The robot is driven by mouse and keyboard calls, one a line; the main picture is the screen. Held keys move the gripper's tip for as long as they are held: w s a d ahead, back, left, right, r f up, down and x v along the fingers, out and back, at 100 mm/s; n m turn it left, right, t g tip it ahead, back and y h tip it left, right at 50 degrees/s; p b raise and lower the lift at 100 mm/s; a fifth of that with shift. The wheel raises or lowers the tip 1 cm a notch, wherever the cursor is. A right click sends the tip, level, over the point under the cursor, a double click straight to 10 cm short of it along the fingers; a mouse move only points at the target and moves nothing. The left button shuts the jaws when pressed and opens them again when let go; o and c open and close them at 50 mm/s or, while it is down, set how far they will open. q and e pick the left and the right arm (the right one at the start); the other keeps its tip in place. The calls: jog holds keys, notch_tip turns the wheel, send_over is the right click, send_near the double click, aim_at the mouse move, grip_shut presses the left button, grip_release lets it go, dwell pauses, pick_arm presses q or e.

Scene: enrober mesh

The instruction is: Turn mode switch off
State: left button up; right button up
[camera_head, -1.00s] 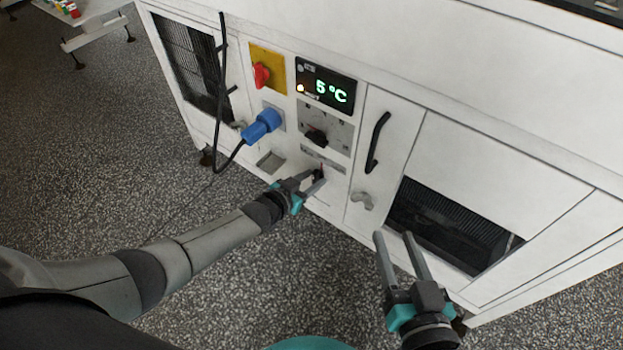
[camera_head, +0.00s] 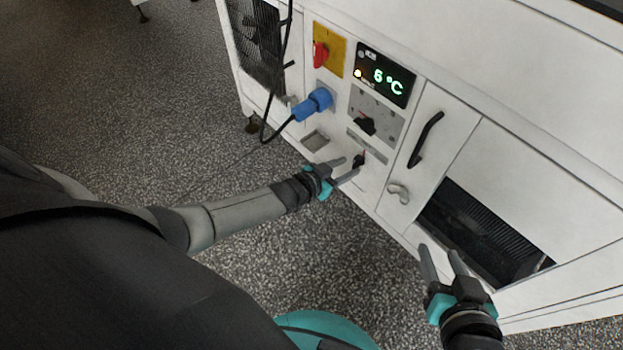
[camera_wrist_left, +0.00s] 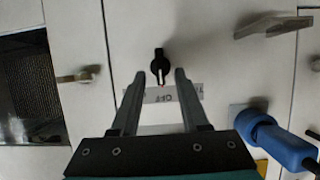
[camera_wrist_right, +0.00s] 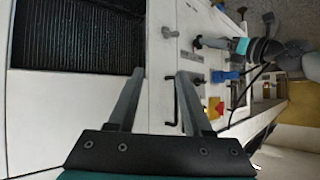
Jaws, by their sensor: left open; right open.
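The lower black knob (camera_head: 360,159) sits on the white machine front, below a second black knob (camera_head: 366,124) on a grey panel. In the left wrist view the lower knob (camera_wrist_left: 159,66) has its pointer towards a label strip (camera_wrist_left: 160,95), whose lettering appears upside down. It seems to read OFF. I cannot tell for certain which knob is the mode switch. My left gripper (camera_head: 348,168) is open and empty, its fingertips just short of the lower knob, one either side of it in the wrist view. My right gripper (camera_head: 438,252) is open and empty before the lower grille.
A blue plug (camera_head: 312,103) with a black cable is beside the knobs. A red switch (camera_head: 320,55) on a yellow plate and a green temperature display (camera_head: 384,75) are above. A black door handle (camera_head: 426,139) and a grey latch (camera_head: 398,192) stick out to the right.

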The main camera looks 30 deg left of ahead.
jog(key=s+d+g+h+p, duration=0.3)
jog(key=s+d+g, duration=0.2)
jog(key=d, duration=0.1)
pick_arm(q)
jog(key=p+v, duration=0.4)
jog(key=v, duration=0.8)
pick_arm(e)
notch_tip(320, 180, down, 8)
jog(key=g, duration=0.2)
jog(key=shift+s+d+r+m, duration=0.25)
jog(key=shift+s+d+m, duration=0.05)
jog(key=shift+s+d, duration=0.15)
pick_arm(q)
jog(key=shift+s, duration=0.1)
